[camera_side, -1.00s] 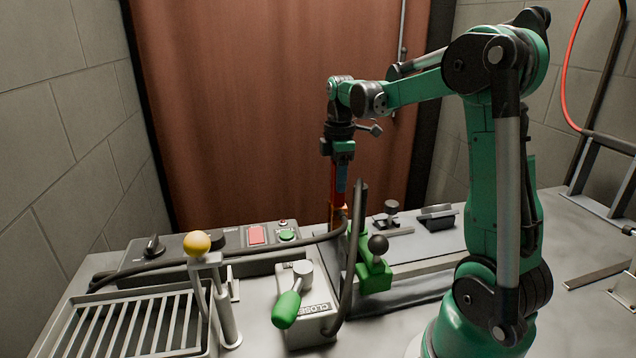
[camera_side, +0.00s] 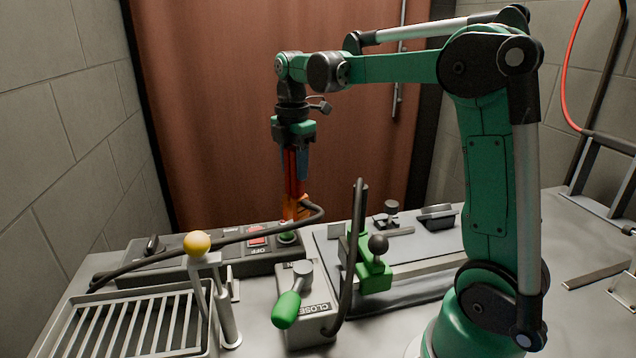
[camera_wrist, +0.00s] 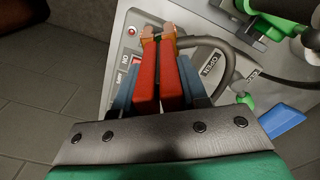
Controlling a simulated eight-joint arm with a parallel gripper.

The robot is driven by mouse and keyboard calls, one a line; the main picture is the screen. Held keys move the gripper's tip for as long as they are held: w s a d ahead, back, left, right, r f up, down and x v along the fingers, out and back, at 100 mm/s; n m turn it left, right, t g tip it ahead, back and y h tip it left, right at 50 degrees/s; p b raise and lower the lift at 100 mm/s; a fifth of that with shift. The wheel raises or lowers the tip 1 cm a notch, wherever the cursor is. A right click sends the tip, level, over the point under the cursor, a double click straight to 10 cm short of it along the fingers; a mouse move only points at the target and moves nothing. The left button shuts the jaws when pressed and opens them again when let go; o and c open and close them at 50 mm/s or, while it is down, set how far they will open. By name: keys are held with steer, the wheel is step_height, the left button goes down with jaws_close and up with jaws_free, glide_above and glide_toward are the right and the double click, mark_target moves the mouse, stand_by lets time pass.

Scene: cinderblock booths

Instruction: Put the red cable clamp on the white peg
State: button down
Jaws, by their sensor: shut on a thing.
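The red cable clamp (camera_side: 291,178) has two red handles and orange-copper jaws pointing down, with a black cable (camera_side: 318,212) running off it. My gripper (camera_side: 293,170) is shut on its handles with blue fingers and holds it up, roughly upright, over the back control box. In the wrist view the clamp (camera_wrist: 146,88) shows between the blue fingers of my gripper (camera_wrist: 160,85), its copper jaws pointing away. Its jaws appear near the green button in the side view, but I cannot tell the height. I cannot make out the white peg for sure in either view.
The control box (camera_side: 195,259) carries red and green buttons. The cable loops among these. The right tabletop is fairly open.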

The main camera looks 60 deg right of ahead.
steer(key=w+a+r+n, duration=0.1)
steer(key=w+a+n, duration=0.1)
steer(key=a+n, duration=0.45)
steer(key=w+a+r+n, duration=0.2)
steer(key=a+n, duration=0.3)
steer(key=a, duration=0.3)
steer(key=shift+s+a+f, duration=0.1)
steer(key=shift+a+f, duration=0.05)
steer(key=shift+f, duration=1.1)
steer(key=shift+a+f, duration=0.15)
steer(key=shift+f, duration=1.35)
steer(key=shift+f, duration=1.1)
steer(key=shift+f, duration=1.05)
